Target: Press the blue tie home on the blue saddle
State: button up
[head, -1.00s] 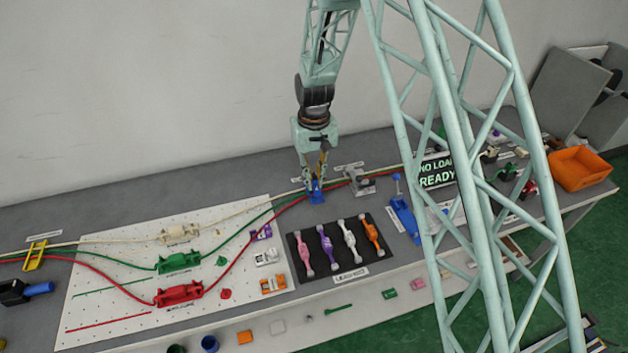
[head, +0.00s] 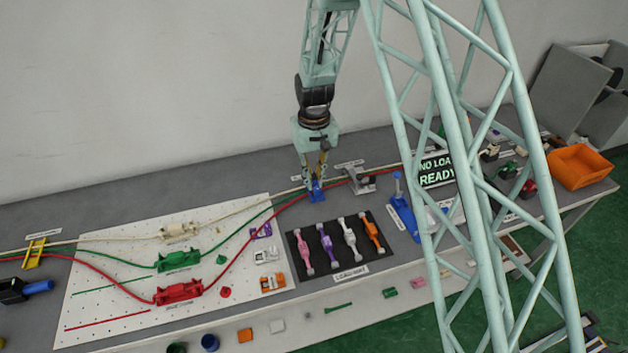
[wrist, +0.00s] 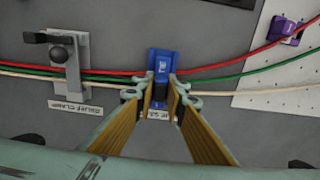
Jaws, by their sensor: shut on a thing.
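The blue saddle (head: 317,196) sits on the grey bench, right of the white pegboard, and its blue base also shows in the wrist view (wrist: 163,62). The blue tie (wrist: 160,90) is a dark blue piece over the saddle, between my fingertips; the exact fit between tie and saddle is hidden. My gripper (head: 316,182) points down at the saddle. In the wrist view my gripper (wrist: 160,92) is shut on the blue tie. Red (wrist: 215,78), green (wrist: 220,77) and cream (wrist: 215,91) cables run into the saddle area from both sides.
A grey relief clamp (head: 360,180) stands just right of the saddle. A dark mat (head: 345,262) with several coloured parts lies in front. The white pegboard (head: 110,250) with cable fixtures is at left. A blue lever fixture (head: 403,212) stands further right.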

jog(key=shift+f, duration=0.45)
dwell(0.4)
jog(key=o, duration=0.8)
jog(key=shift+c, duration=0.2)
jog(key=shift+o, duration=0.4)
jog(key=o, duration=0.4)
jog(key=shift+r, duration=0.15)
jog(key=shift+r+p, duration=1.2)
jog(key=shift+r, duration=2.15)
